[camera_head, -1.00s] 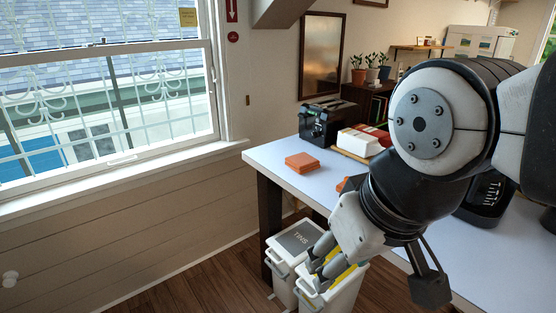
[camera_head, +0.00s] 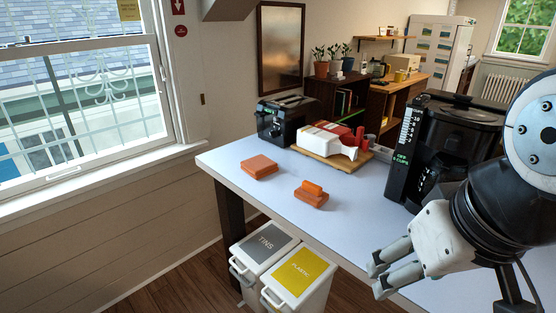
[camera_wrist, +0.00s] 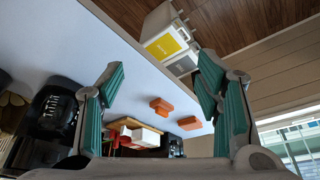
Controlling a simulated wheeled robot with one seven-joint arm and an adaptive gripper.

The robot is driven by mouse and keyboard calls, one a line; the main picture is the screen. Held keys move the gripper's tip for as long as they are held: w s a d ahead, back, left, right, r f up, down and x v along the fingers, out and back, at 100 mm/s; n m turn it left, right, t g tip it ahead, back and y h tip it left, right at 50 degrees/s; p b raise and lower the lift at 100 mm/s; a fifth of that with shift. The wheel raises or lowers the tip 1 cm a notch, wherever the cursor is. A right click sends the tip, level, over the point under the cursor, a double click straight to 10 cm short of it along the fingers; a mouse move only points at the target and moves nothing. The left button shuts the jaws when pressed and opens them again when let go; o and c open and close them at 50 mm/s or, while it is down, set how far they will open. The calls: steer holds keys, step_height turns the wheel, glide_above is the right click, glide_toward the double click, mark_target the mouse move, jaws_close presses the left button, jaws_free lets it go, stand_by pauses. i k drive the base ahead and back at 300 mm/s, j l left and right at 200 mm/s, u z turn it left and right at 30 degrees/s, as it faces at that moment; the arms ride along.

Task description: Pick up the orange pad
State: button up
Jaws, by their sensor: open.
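Two orange items lie on the white-topped table. One is a flat orange block (camera_head: 259,167) near the table's left end. The other is an orange piece (camera_head: 311,195) with a smaller rounded part on top, nearer the front edge. I cannot tell which one is the pad. In the wrist view, the flat block (camera_wrist: 190,123) is right of the topped piece (camera_wrist: 161,105). My gripper (camera_head: 379,279) is over the front edge at lower right, apart from both. In the wrist view, my gripper (camera_wrist: 158,82) has its fingers wide apart with nothing between them.
A black coffee machine (camera_head: 440,150) stands on the table at right. A wooden board (camera_head: 330,165) carries white and red items, with a black toaster (camera_head: 286,120) behind. A grey-lidded bin (camera_head: 264,243) and yellow-lidded bin (camera_head: 303,275) stand below the front edge. Tabletop around the orange items is clear.

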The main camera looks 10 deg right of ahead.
mark_target(308, 192)
steer(key=i+j, duration=0.45)
steer(key=j, duration=0.15)
steer(key=i+j, duration=0.3)
steer(key=i, duration=0.25)
